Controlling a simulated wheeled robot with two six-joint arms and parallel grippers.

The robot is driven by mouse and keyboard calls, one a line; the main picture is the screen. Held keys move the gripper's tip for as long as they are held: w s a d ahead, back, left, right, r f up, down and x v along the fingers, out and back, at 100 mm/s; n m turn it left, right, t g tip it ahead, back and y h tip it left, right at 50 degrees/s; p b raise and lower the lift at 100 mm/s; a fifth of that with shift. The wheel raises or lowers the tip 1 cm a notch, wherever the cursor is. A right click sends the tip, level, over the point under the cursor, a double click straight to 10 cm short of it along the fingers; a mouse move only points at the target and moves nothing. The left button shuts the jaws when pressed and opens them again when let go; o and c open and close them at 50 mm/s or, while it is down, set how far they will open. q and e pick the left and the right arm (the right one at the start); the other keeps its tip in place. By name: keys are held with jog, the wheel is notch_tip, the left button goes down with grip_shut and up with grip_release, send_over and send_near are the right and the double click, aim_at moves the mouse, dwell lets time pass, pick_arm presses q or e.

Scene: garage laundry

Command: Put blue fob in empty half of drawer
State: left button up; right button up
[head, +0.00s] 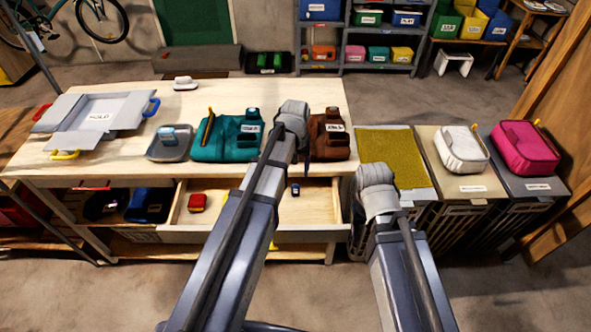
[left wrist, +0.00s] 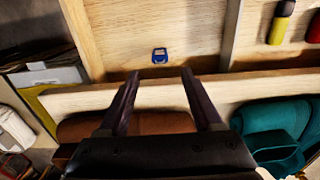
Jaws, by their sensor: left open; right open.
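The blue fob (head: 295,189) lies on the floor of the open wooden drawer (head: 323,208), in its right part. In the left wrist view the blue fob (left wrist: 160,56) lies just beyond my fingertips, in line with the gap between them, on the compartment side with no other object visible. A wooden divider (left wrist: 231,40) separates it from the other half. My left gripper (left wrist: 160,74) is open and empty, apart from the fob. In the head view its jaws are hidden by my arm. My right arm is raised at right; its jaws do not show.
The drawer's other half holds a red item (head: 197,202) and a yellow item (left wrist: 282,22). On the tabletop above stand a teal bag (head: 228,137) and a brown bag (head: 329,136). Lidded hampers with a white bag (head: 461,148) and a pink bag (head: 524,147) stand right.

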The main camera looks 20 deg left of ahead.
aim_at(296, 184)
pick_arm(q)
jog(key=shift+r+p, duration=1)
jog(key=shift+r, duration=0.55)
jog(key=s+d+m, duration=0.3)
jog(key=s+d, duration=0.2)
jog(key=s, duration=0.3)
jog(key=s+d+m+y, duration=0.1)
jog(key=s+d+m, duration=0.3)
jog(key=s, duration=0.5)
jog(key=shift+d, duration=1.1)
pick_arm(e)
notch_tip(296, 184, up, 3)
jog(key=shift+r, duration=0.1)
